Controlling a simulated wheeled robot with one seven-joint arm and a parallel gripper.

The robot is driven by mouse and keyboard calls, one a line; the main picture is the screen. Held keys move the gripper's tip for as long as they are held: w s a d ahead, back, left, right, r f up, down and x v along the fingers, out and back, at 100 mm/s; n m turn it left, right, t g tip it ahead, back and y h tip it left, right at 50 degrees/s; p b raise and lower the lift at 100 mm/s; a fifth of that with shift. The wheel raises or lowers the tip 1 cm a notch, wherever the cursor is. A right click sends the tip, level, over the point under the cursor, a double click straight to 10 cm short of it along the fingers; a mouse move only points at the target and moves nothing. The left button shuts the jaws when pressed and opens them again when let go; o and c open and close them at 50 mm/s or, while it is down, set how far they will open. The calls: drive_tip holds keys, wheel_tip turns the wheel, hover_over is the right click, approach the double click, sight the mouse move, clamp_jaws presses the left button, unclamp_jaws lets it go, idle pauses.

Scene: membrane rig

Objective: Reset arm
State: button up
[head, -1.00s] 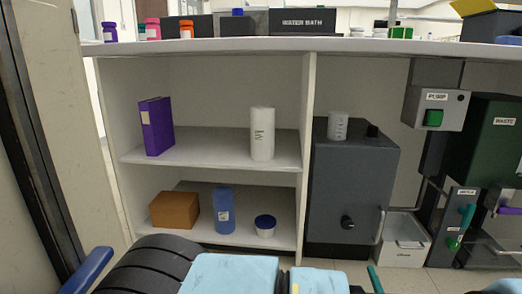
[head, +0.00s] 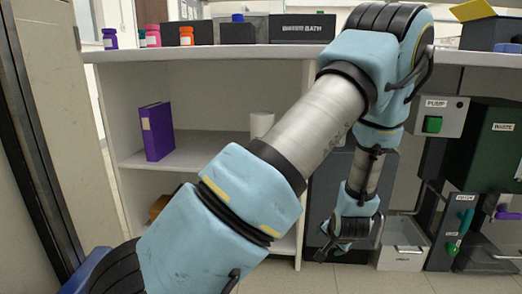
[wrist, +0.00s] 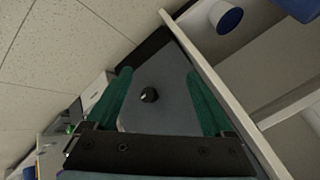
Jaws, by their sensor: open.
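My arm (head: 300,150) reaches up from the bottom left and bends down at the right. My gripper (head: 326,252) hangs low in front of the dark grey cabinet, partly hidden by my wrist. In the wrist view my gripper (wrist: 158,73) has two green fingers spread apart with nothing between them. The cabinet's grey front (wrist: 165,112) and black knob (wrist: 148,95) show beyond and between the fingers.
The shelf unit (head: 200,55) holds a purple binder (head: 157,132) and a white roll (head: 261,124), partly hidden by my arm. A white tub with a blue lid (wrist: 227,16) shows in the wrist view. A white drawer bin (head: 402,250) stands right of my gripper.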

drive_tip(key=s+a+r+n+g+h+p, duration=0.15)
drive_tip(key=a+r+n+g, duration=0.3)
drive_tip(key=a+r, duration=0.8)
drive_tip(key=s+a+r+n+g+y+p, duration=0.1)
drive_tip(key=s+a+r+n, duration=0.1)
drive_tip(key=s+a+r, duration=0.4)
drive_tip(key=s+a+r+n+y, duration=0.1)
drive_tip(key=s+a+r+n, duration=0.15)
drive_tip(key=a, duration=0.55)
wheel_tip(320, 180, up, 38)
drive_tip(key=p, duration=3.8)
drive_tip(key=shift+s+a+f, duration=0.15)
drive_tip(key=shift+s+f, duration=0.05)
drive_tip(key=shift+s, duration=0.25)
drive_tip(key=shift+g, duration=0.25)
